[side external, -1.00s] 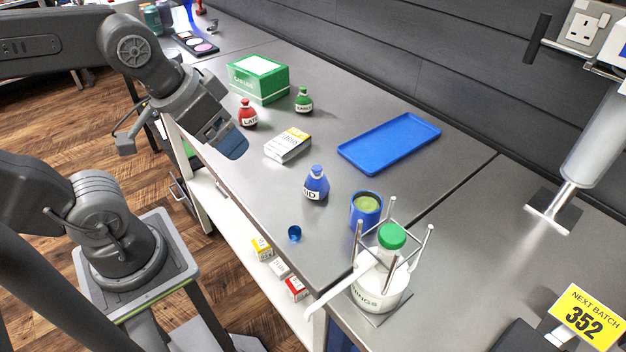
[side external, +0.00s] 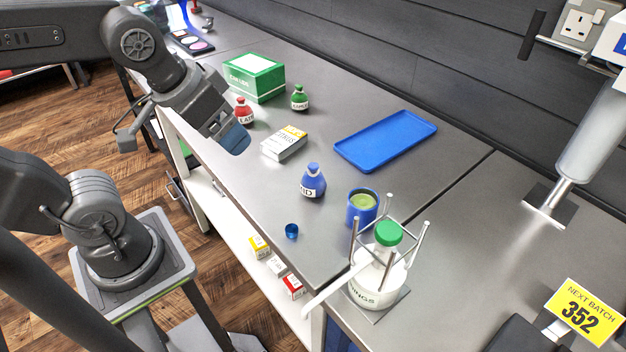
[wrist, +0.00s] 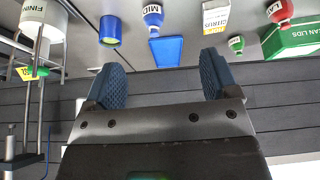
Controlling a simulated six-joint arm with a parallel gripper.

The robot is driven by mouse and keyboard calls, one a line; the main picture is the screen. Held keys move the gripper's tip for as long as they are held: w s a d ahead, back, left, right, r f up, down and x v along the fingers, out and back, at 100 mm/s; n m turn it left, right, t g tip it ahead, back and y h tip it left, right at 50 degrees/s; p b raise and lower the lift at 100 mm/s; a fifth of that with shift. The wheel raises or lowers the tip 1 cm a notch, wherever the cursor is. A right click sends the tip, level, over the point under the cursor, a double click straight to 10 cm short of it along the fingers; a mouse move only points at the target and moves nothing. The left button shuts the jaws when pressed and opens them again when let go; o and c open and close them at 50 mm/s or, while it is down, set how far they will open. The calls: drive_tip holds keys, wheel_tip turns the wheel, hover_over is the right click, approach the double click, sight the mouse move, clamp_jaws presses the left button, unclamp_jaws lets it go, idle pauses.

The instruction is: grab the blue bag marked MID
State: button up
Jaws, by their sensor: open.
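The blue bag marked MID (side external: 313,182) stands upright on the steel bench, between the citrus box and a blue cup. It also shows in the wrist view (wrist: 153,17), near the top and beyond my fingers. My gripper (side external: 238,139) hangs over the bench's front edge, left of the blue bag and apart from it. In the wrist view my gripper's two blue fingers (wrist: 163,78) are spread wide with nothing between them. The lower part of the label is partly turned away in the side view.
A red bag (side external: 243,112), a green bag (side external: 299,98), a white-and-yellow box (side external: 284,144) and a green box (side external: 254,80) stand further back. A blue tray (side external: 386,141) lies behind the blue bag. A blue cup (side external: 361,210), a small blue cap (side external: 291,231) and a wire stand (side external: 409,247) are nearer.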

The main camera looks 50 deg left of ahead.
drive_tip(key=w+d+f+n+g+y, duration=0.1)
drive_tip(key=w+d+n+g+y, duration=0.15)
drive_tip(key=w+n, duration=0.45)
drive_tip(key=n+g+y, duration=0.1)
drive_tip(key=n+y, duration=0.1)
drive_tip(key=n, duration=0.3)
approach(313, 176)
drive_tip(key=shift+h, duration=0.25)
drive_tip(key=x, duration=0.8)
drive_tip(key=a+x, duration=0.1)
drive_tip(key=x, duration=0.3)
drive_tip(key=shift+w+a+f, duration=0.1)
drive_tip(key=shift+w+a, duration=0.1)
drive_tip(key=shift+w, duration=0.3)
drive_tip(key=shift+c, duration=0.5)
drive_tip(key=c, duration=0.9)
